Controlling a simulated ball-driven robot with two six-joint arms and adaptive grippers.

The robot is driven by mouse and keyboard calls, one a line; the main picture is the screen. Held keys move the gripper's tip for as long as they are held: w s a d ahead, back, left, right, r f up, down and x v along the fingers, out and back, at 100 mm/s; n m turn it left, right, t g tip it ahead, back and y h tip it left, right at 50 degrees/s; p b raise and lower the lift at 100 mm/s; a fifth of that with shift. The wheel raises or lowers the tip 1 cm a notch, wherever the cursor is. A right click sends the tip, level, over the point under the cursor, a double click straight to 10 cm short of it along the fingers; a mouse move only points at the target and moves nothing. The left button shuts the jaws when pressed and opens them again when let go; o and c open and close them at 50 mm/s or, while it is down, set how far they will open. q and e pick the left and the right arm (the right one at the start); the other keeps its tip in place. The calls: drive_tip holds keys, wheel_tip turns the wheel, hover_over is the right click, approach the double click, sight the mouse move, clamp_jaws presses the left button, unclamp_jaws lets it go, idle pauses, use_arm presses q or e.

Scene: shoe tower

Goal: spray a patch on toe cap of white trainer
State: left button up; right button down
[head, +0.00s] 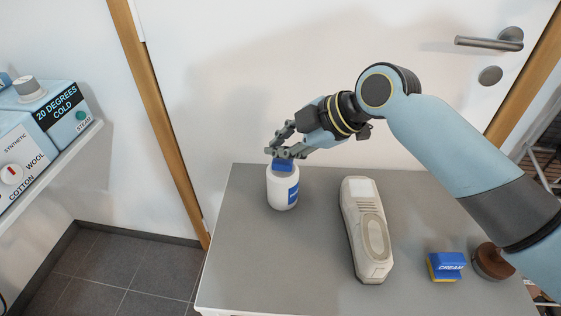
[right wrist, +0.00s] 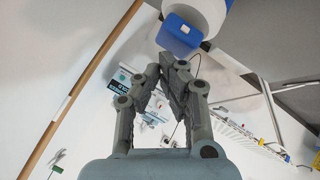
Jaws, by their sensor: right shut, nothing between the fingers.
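A white spray bottle (head: 283,192) with a blue top (head: 283,165) and a blue label stands upright at the back left of the grey table. The off-white trainer (head: 366,232) lies lengthwise in the middle of the table, to the right of the bottle. My right gripper (head: 273,153) is shut and empty at the bottle's top. In the right wrist view, the fingertips (right wrist: 167,63) meet close to the blue top (right wrist: 178,38), with the white bottle (right wrist: 228,16) behind it. I cannot tell whether they touch it. My left gripper is not in view.
A blue and yellow cream box (head: 446,266) and a round brown-topped item (head: 490,262) sit at the table's right. A shelf (head: 55,165) with appliances is at the left. A door with a handle (head: 490,41) stands behind. The table's front left is clear.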

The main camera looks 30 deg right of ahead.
sight(281, 160)
drive_tip(key=shift+f+b, duration=0.35)
drive_tip(key=shift+f, duration=0.2)
idle(0.7)
drive_tip(key=shift+r+p, duration=0.95)
drive_tip(key=shift+r, duration=0.1)
drive_tip(key=shift+r, duration=0.1)
wheel_tip(281, 160, up, 6)
drive_tip(key=p, duration=0.5)
idle(0.4)
